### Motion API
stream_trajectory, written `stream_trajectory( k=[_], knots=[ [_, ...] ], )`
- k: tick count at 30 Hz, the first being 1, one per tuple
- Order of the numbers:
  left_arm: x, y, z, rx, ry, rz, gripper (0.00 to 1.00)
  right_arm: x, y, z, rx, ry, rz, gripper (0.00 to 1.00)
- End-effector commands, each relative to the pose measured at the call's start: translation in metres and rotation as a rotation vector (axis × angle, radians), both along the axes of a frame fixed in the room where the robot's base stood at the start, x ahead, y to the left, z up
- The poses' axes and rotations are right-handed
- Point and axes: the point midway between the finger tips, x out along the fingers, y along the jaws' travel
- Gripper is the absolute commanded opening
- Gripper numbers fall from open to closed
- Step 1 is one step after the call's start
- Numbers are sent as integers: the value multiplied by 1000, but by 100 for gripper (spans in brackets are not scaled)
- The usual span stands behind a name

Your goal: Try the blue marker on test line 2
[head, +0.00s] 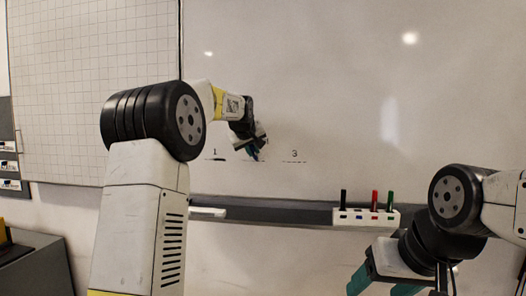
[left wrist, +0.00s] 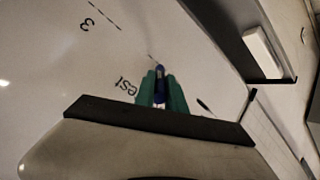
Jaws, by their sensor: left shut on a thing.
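My left gripper (head: 256,152) is up at the whiteboard (head: 320,80), between the printed 1 and 3. In the left wrist view its green fingers (left wrist: 161,95) are shut on the blue marker (left wrist: 160,85), which points tip-first at the board. The tip is close to a short dashed line (left wrist: 152,58), beside upside-down printed lettering; I cannot tell whether it touches. In the head view my gripper covers most of this middle line and its number. My right gripper (head: 382,286) is at the lower right, its fingers apart and nothing seen between them.
A white holder (head: 348,218) on the board's ledge (head: 270,215) carries black, red and green markers. A white block (head: 207,212) lies on the ledge further left. A dark stroke (left wrist: 204,105) shows on the board. A gridded sheet (head: 90,70) is at the left.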

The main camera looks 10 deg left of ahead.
Motion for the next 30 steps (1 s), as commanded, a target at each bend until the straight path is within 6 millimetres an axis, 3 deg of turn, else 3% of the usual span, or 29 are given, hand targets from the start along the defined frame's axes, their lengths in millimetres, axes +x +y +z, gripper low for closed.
stream_trajectory(
  k=[6, 30],
  knots=[
    [2, 21, 0, -1, -1, 3, 0, 0, 0, 0, 0, 0, 0, 66],
    [5, 68, 1, 0, -2, 3, 0, 0, 0, 0, 0, 0, 0, 66]
  ],
)
